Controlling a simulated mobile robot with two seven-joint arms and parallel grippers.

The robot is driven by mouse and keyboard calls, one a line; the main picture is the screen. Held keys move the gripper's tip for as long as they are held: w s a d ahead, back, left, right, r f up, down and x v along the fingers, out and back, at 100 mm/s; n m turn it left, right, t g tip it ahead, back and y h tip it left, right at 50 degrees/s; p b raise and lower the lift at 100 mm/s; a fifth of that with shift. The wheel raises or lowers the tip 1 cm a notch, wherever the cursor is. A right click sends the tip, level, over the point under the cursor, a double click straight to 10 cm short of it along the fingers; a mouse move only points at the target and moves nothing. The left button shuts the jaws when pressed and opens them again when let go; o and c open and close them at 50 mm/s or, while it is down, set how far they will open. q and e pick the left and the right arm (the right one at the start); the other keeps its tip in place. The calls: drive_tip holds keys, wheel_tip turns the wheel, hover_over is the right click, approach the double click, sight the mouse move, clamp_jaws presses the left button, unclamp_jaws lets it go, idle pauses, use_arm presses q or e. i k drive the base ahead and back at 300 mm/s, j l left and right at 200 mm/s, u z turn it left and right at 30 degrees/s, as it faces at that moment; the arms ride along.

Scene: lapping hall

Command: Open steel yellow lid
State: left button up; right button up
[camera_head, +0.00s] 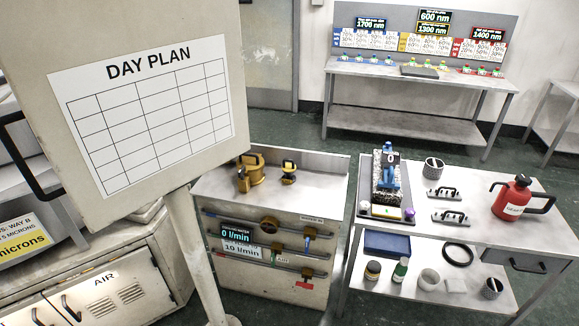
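I cannot tell for sure which thing is the steel yellow lid. A yellow label reading "microns" (24,240) is on a grey metal unit at the left edge. A black curved handle (22,155) shows above it, partly hidden by the day plan board. A brass-yellow fitting (250,174) and a smaller yellow and black one (289,172) stand on the middle bench. A small jar (373,270) with a yellowish band is on the right table's lower shelf. Neither of my grippers is in view.
The day plan board (215,105) on its post blocks the left foreground. A metal cabinet marked AIR (130,293) stands low left. The right table (465,178) holds a red can (513,197) and a blue-topped device (388,170). Green floor (290,130) is clear toward the back table (400,117).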

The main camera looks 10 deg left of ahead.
sight(287, 168)
drive_tip(key=i, duration=0.7)
drive_tip(key=i+u, duration=0.35)
drive_tip(key=u, duration=0.15)
drive_tip(key=i+l+u, duration=0.1)
drive_tip(key=i+u, duration=0.25)
drive_tip(key=u, duration=0.15)
